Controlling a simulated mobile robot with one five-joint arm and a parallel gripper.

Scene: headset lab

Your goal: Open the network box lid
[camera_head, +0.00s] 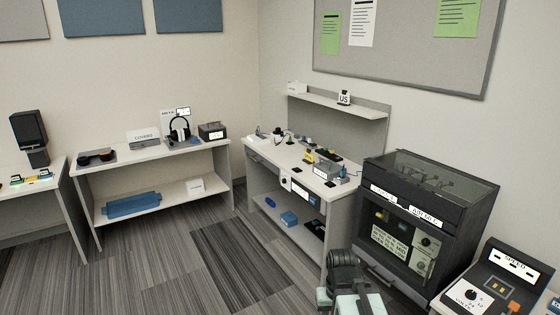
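No box can be surely read as the network box. A small dark box with a pale label (211,131) stands at the right end of the back-left table, right of the headphones. A small grey box (329,171) with a white label sits near the front of the middle workbench. I cannot make out whether either has a raised lid. Part of my arm, dark with pale green pieces, shows at the bottom, in front of the black cabinet and well apart from both boxes. I cannot pick out fingertips there.
The middle workbench (258,150) holds several small items and has a shelf above. A black cabinet (455,217) with a glass top stands right of it. A console with a dial (497,290) is at the lower right. The striped carpet (165,265) is clear at left and centre.

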